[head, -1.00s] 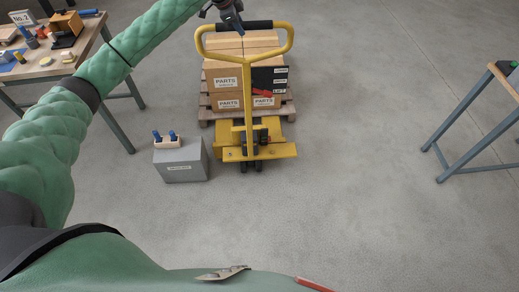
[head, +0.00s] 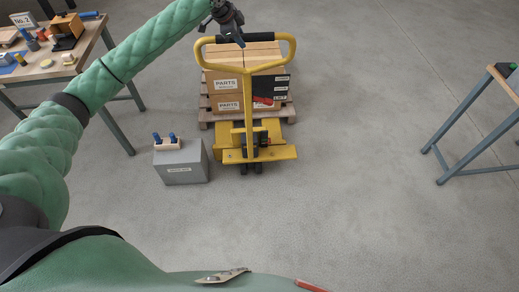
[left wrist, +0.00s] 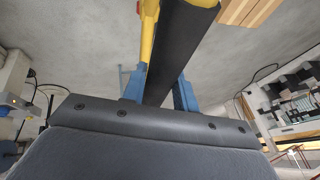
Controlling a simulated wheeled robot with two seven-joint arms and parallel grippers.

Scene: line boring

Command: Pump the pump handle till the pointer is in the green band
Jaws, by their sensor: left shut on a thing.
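The pump handle (head: 244,60) is a yellow loop on a stem with a black grip bar (head: 262,38) across its top. It belongs to a yellow pallet truck (head: 232,155) at the top middle of the head view. My left gripper (head: 238,40) is at the left part of the bar. In the left wrist view its blue fingers (left wrist: 160,92) stand either side of the black bar (left wrist: 178,50), shut on it. A black panel (head: 271,84) with small white labels and a red part shows behind the handle. No pointer or green band can be made out. My right gripper is not seen.
Cartons (head: 227,84) sit on a wooden pallet (head: 204,114) behind the truck. A grey box (head: 184,165) stands left of it. A workbench (head: 85,45) is at the upper left, a blue-legged stand (head: 455,135) at the right. The floor between is clear.

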